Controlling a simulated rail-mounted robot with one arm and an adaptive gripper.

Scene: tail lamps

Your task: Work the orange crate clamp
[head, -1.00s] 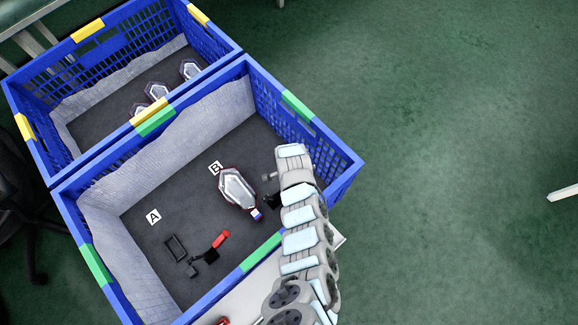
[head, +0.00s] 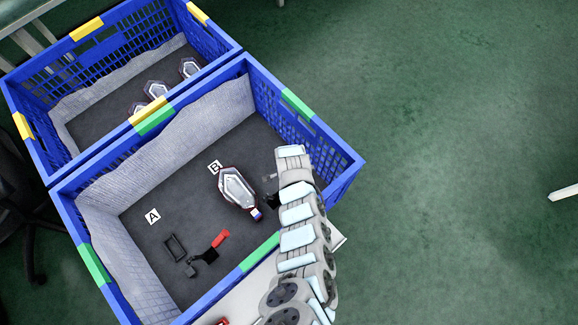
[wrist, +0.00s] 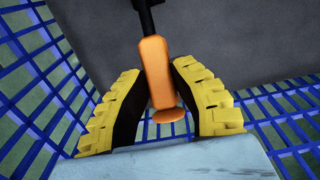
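The orange clamp handle (wrist: 155,72) stands between the fingers of my gripper (wrist: 158,80) in the wrist view. A dark stem joins it at the top, and a small orange disc (wrist: 169,115) shows just below it. The yellow-padded fingers lie close along both sides of the handle and look shut on it. In the head view, my arm hides the handle. A small grey clamp part (head: 268,178) shows just left of my gripper, inside the right side of the green-marked blue crate (head: 330,150).
A tail lamp (head: 238,189) lies close left of my gripper, by label B (head: 215,167). A red-handled clamp (head: 221,238) with a dark frame (head: 174,247) is near label A (head: 152,216). A yellow-marked blue crate (head: 88,30) behind holds several lamps.

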